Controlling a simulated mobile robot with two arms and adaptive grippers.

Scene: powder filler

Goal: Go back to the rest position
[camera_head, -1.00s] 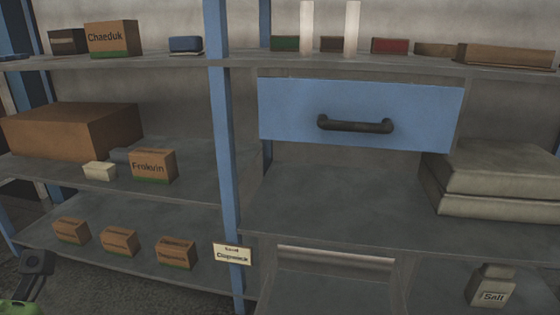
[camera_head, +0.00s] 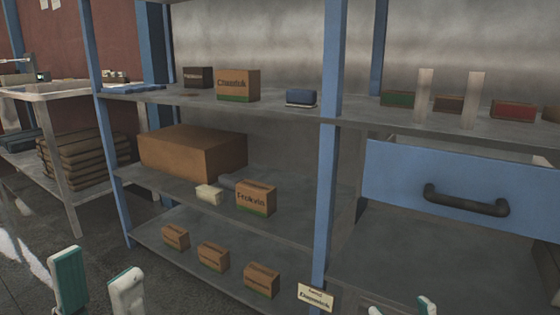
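My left gripper (camera_head: 98,284) shows at the bottom left, with two pale, green-edged fingers standing apart and nothing between them. It is in front of the shelf rack, over the floor. My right gripper (camera_head: 402,308) shows only by its fingertips at the bottom edge, right of the blue post. Its tips are apart, with nothing seen between them; the rest is cut off by the frame. Neither gripper touches the shelves as far as I can see.
A shelf rack with blue posts (camera_head: 327,165) holds small boxes, among them Chaeduk (camera_head: 238,85) and Frokvin (camera_head: 255,198), and a large brown box (camera_head: 192,152). A blue drawer (camera_head: 400,175) is at right. A side table (camera_head: 45,92) stands at far left. Floor at lower left is free.

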